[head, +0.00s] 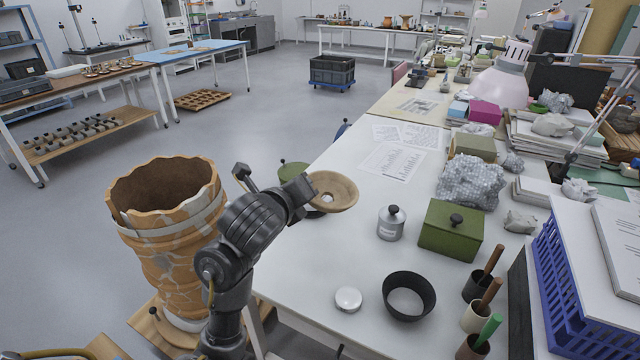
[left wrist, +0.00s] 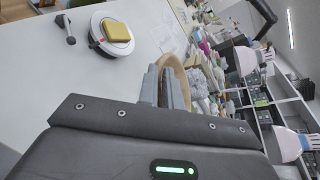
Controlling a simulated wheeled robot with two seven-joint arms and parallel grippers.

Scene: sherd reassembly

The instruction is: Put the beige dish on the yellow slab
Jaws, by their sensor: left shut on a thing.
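The beige dish (head: 335,192) is round and shallow with a pale spot in its middle. My left gripper (head: 304,189) is shut on its left edge and holds it tilted above the table's left edge. In the left wrist view the dish (left wrist: 180,70) shows as a tan curved rim between the grey fingers (left wrist: 166,86). The yellow slab (left wrist: 117,30) lies on a round white stand with a dark base, apart from the dish. In the head view I cannot make out the slab; the dish and arm may hide it. My right gripper is not in view.
A grey lidded canister (head: 391,223), a green box (head: 450,230), a black ring-shaped bowl (head: 409,296) and a small white round item (head: 348,299) stand on the white table. A large patched pot (head: 170,235) stands left of my arm. Bare table (head: 330,250) lies in front of the dish.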

